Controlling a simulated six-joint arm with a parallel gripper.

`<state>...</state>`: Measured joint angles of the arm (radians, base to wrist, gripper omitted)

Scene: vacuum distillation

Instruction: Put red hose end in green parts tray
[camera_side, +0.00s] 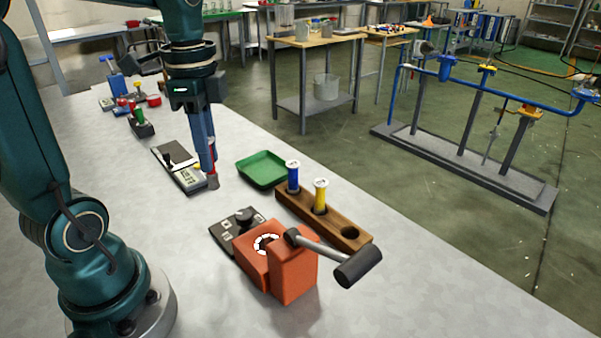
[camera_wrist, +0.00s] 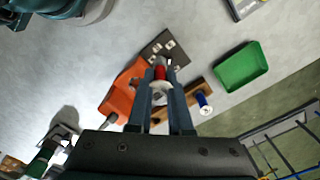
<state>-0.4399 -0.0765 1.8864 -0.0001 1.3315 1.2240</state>
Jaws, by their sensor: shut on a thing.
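My gripper (camera_wrist: 160,88) points down and is shut on the red hose end (camera_wrist: 160,72), which shows between the two fingers in the wrist view. In the side view my gripper (camera_side: 211,178) hangs left of the green parts tray, apart from it, and the fingers hide most of the hose end. The green parts tray (camera_side: 262,169) is shallow and looks empty. It also shows in the wrist view (camera_wrist: 242,68), to the right of the fingers.
A wooden rack (camera_side: 358,240) holds a blue piece (camera_side: 293,177) and a yellow piece (camera_side: 320,196); its front hole is empty. An orange-red device (camera_side: 293,274) with a dark-headed lever stands in front. A scale-like device (camera_side: 188,178) lies behind my gripper.

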